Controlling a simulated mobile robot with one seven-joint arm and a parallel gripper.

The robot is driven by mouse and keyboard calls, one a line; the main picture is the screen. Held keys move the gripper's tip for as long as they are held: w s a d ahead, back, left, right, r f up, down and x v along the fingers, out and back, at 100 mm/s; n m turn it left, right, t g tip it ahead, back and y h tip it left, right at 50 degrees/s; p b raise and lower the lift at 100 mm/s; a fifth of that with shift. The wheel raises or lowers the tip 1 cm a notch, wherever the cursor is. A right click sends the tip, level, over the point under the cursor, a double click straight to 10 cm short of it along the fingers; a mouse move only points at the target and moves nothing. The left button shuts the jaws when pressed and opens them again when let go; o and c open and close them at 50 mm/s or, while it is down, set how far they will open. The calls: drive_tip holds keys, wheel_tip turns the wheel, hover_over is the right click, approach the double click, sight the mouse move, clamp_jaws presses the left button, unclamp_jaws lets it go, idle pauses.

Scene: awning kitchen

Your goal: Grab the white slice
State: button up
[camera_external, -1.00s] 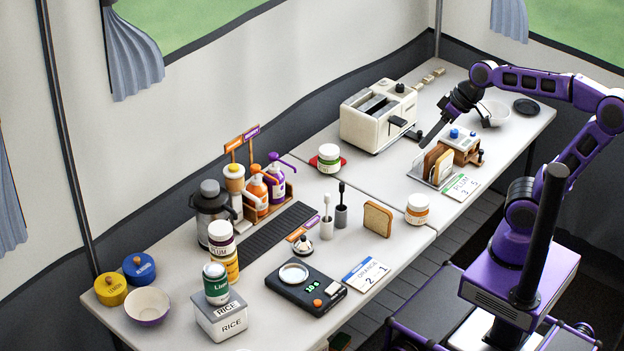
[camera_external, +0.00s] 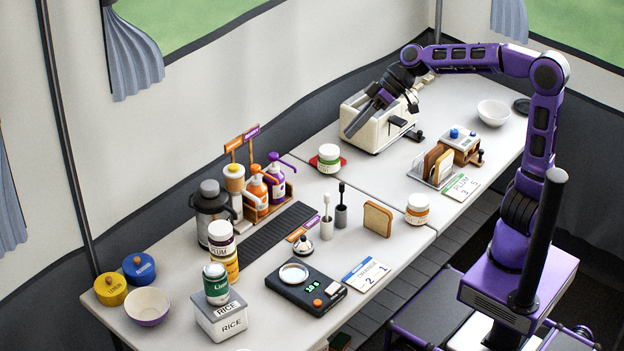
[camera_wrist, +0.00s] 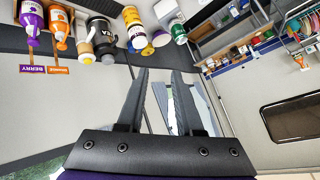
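Slices of bread stand in a small rack (camera_external: 443,182) on the right half of the counter, one tan (camera_external: 444,166) and one browner (camera_external: 432,160). A single brown-crusted slice (camera_external: 377,219) stands upright on the counter nearer the camera. I cannot tell for certain which slice is the white one. My gripper (camera_external: 355,126) is in front of the cream toaster (camera_external: 370,140) in the external view, pointing down and left, away from the rack. In the wrist view its two fingers (camera_wrist: 161,76) are apart with nothing between them. The arm hides part of the toaster's top.
A control box (camera_external: 462,146) stands beside the rack, and a white bowl (camera_external: 494,113) is behind it. Counter around the single slice is partly free.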

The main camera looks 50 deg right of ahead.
drive_tip(key=w+a+n, duration=0.1)
drive_tip(key=n+g+h+b, duration=0.3)
drive_tip(key=n+h, duration=0.7)
drive_tip(key=h, duration=1.2)
approach(443, 157)
drive_tip(key=shift+g, duration=0.4)
drive_tip(key=x, duration=0.7)
drive_tip(key=shift+w+r, duration=0.1)
drive_tip(key=shift+w, duration=0.1)
drive_tip(key=x, duration=0.5)
drive_tip(key=shift+w, duration=0.15)
drive_tip(key=shift+a, duration=0.1)
drive_tip(key=shift+c, duration=0.3)
clamp_jaws()
